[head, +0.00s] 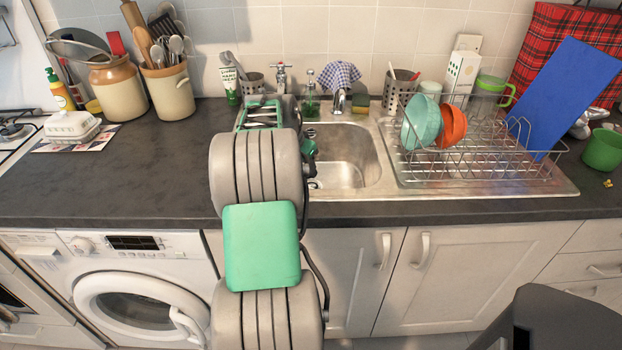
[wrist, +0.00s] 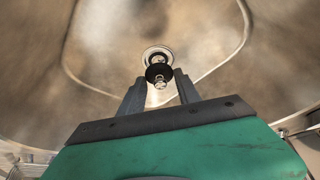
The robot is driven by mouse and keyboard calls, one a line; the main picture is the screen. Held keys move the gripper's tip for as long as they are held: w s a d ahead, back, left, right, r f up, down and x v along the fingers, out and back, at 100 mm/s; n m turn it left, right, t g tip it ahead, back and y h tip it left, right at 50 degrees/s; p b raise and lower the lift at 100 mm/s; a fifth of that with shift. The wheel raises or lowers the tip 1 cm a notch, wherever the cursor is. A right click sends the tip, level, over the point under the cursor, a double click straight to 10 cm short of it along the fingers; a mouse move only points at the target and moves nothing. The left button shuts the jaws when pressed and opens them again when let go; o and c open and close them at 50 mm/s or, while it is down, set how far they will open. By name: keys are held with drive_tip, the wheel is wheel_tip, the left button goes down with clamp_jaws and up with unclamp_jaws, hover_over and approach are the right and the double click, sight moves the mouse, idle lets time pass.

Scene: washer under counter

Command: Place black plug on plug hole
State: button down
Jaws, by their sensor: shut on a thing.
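In the wrist view, my gripper (wrist: 160,79) is shut on the black plug (wrist: 157,72), a small round black piece with a metal fitting on top, between the fingertips. The plug hole (wrist: 155,52) shows as a pale metal ring in the basin floor just beyond the plug, and the plug covers part of it. The gap between plug and hole cannot be judged. In the head view, the metal sink (head: 362,170) lies right of my arm, which hides my fingers and the plug.
The drying rack (head: 490,160) with bowls stands right of the basin. A tap (head: 340,98) draped with a checked cloth (head: 340,74) and a green bottle (head: 311,100) stand behind it. The basin walls surround my gripper. The dark counter (head: 130,165) on the left is mostly clear.

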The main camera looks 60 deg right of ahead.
sight(313, 185)
drive_tip(key=x, duration=0.6)
drive_tip(key=shift+s+d+f, duration=0.15)
drive_tip(key=shift+d+f, duration=0.1)
drive_tip(key=shift+f, duration=0.4)
drive_tip(key=c, duration=0.9)
unclamp_jaws()
drive_tip(key=shift+o, duration=0.2)
drive_tip(key=shift+r, duration=0.45)
drive_tip(key=v, duration=1.1)
drive_tip(key=shift+a+r, duration=0.25)
